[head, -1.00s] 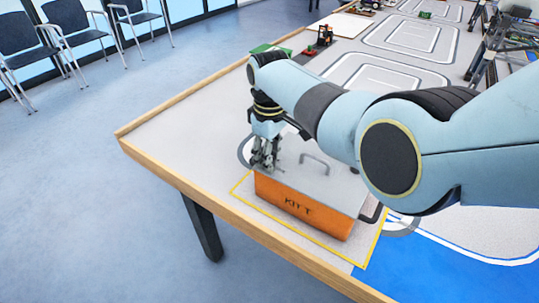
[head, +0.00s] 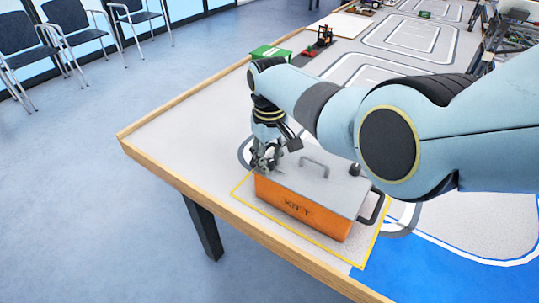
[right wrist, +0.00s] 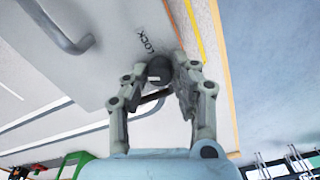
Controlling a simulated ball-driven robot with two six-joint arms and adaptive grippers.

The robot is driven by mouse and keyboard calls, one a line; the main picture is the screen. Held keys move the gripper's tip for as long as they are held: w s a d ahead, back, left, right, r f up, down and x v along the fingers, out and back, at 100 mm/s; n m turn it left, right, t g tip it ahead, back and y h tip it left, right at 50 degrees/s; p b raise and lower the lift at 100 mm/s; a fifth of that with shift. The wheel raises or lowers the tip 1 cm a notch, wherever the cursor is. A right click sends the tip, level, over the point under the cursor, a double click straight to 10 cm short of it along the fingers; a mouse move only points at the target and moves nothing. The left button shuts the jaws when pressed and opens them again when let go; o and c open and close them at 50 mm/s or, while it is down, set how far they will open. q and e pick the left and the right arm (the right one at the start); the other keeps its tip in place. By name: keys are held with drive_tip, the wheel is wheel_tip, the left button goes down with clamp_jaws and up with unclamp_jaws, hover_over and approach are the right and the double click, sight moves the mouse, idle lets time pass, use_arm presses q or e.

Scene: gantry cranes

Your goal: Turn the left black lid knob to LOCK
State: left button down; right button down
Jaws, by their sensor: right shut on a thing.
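An orange box marked KIT 1 (head: 302,208) with a grey lid (head: 325,185) stands on the table. My right gripper (head: 266,160) points down at the lid's left end. In the right wrist view its fingers (right wrist: 160,72) are shut on the black left lid knob (right wrist: 158,70), beside the printed word LOCK (right wrist: 147,43). A pale mark shows on the knob; its exact setting is hard to read. The other black lid knob (head: 355,169) shows at the lid's right end. My left gripper is not in view.
A grey lid handle (head: 314,165) rises mid-lid, and a dark side handle (head: 373,207) sticks out at the box's right end. A yellow outline surrounds the box. The wooden table edge (head: 240,229) is close in front. A green box (head: 271,53) stands farther back.

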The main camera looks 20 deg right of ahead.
sight(269, 161)
drive_tip(key=m+p, duration=0.1)
drive_tip(key=m, duration=0.9)
drive_tip(key=shift+m+p, duration=0.35)
drive_tip(key=shift+m, duration=1.25)
drive_tip(key=c, duration=1.1)
unclamp_jaws()
drive_tip(key=shift+o, duration=0.2)
wheel_tip(269, 161, up, 12)
